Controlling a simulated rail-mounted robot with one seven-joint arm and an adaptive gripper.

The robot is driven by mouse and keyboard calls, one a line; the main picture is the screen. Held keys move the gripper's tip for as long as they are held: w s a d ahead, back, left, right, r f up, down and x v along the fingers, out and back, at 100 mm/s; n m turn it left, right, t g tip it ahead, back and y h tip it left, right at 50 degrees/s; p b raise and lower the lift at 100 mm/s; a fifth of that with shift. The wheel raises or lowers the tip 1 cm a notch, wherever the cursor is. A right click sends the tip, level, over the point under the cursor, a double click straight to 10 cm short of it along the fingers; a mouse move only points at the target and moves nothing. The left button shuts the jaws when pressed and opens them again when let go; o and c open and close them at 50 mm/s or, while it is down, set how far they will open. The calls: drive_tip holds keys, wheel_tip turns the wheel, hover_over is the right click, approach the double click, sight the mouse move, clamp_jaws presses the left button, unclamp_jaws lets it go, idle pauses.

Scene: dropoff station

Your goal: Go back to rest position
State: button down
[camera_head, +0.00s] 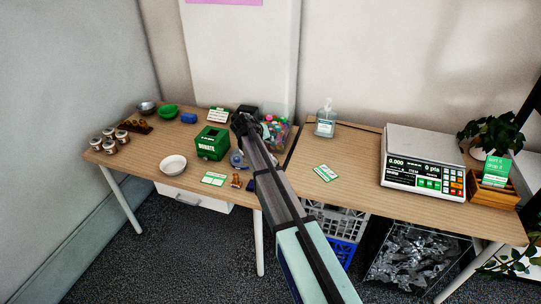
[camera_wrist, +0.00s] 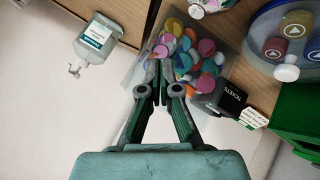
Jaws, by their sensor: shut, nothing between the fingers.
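My gripper shows in the wrist view (camera_wrist: 160,72) with its fingers shut together and nothing between them. It is in front of a clear container of colourful discs (camera_wrist: 185,50); I cannot tell whether it touches it. In the head view my arm reaches from the lower right up over the table, and the gripper end (camera_head: 240,122) is beside the green donate box (camera_head: 212,142). The arm hides part of the table and part of the disc container (camera_head: 276,132).
A sanitizer bottle (camera_head: 325,120) stands right of the arm. A scale (camera_head: 425,165) and a plant (camera_head: 490,133) are on the right table. A white bowl (camera_head: 173,164), green bowl (camera_head: 168,111) and several jars (camera_head: 109,140) are on the left. Crates (camera_head: 340,222) sit below.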

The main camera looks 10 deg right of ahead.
drive_tip(key=s+f+g+y, duration=0.2)
drive_tip(key=s+f, duration=1)
drive_tip(key=s, duration=1.2)
drive_tip(key=s+f+g+y, duration=0.2)
drive_tip(key=s+f+g, duration=0.4)
drive_tip(key=s+f, duration=0.7)
drive_tip(key=s+f+g+y, duration=0.2)
drive_tip(key=s+f, duration=1.1)
drive_tip(key=s, duration=2.1)
drive_tip(key=g, duration=0.3)
drive_tip(key=shift+s+d+y, duration=0.25)
drive_tip(key=shift+s+y, duration=0.05)
drive_tip(key=shift+f, duration=0.1)
